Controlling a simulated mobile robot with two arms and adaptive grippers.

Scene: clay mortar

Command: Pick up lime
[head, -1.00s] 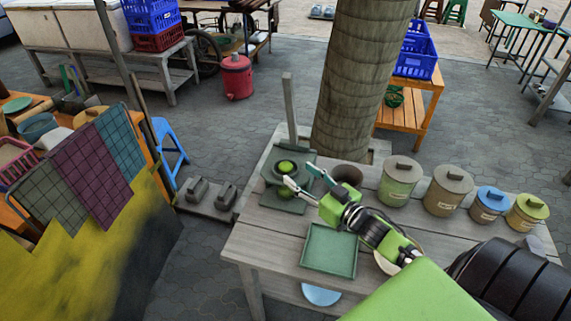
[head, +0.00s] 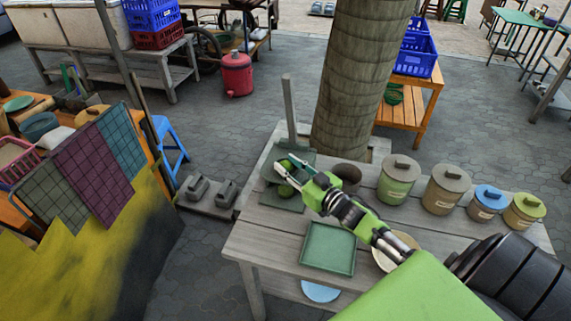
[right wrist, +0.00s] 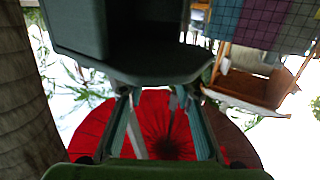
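Whether a finger touches a lime cannot be told. My left gripper is not in view.
A green square tray (head: 328,249) lies on the wooden table (head: 262,243). A dark round pot (head: 347,174) and several lidded jars stand along the back edge. A tree trunk (head: 360,80) rises behind. In the wrist view a dark green block (right wrist: 140,65) fills the top.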

